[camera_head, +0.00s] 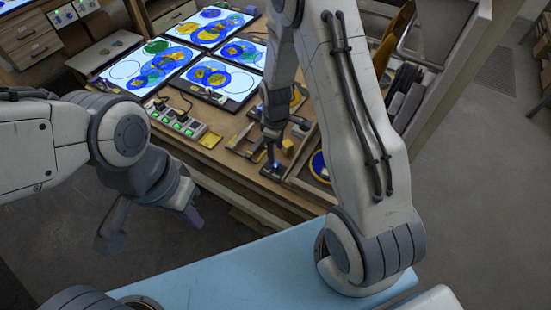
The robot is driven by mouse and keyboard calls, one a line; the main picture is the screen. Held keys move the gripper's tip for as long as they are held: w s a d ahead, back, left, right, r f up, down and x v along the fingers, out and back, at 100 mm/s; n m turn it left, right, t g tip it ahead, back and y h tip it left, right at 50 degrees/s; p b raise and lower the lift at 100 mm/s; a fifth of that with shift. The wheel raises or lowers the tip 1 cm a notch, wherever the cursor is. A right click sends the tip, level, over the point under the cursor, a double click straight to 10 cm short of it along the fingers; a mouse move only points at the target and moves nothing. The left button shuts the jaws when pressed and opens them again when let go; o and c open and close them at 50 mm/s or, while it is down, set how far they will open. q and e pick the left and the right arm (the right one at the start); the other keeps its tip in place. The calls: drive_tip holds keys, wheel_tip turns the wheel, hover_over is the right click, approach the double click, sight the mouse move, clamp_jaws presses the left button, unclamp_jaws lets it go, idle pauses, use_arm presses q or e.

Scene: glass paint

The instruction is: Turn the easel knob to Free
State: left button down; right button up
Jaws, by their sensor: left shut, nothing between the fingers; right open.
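I cannot make out the easel knob or its markings for certain in the head view. A small dark device (271,174) with a blue glow sits at the front edge of the workbench (224,166). My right gripper (272,155) points down just above this device, and its fingers are open. Whether they touch the device is too small to tell. My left gripper (188,212) is shut and empty, hanging in front of the bench over the floor.
Several lit panels (185,62) with blue and yellow glass shapes lie at the back left. A power strip (178,122) with green lights stands near the front edge. A wooden clamp-like tool (245,148) and a yellow block (288,146) lie near my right gripper.

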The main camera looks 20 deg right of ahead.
sight(276, 163)
drive_tip(key=shift+f+p, duration=0.7)
drive_tip(key=shift+f, duration=2.4)
clamp_jaws()
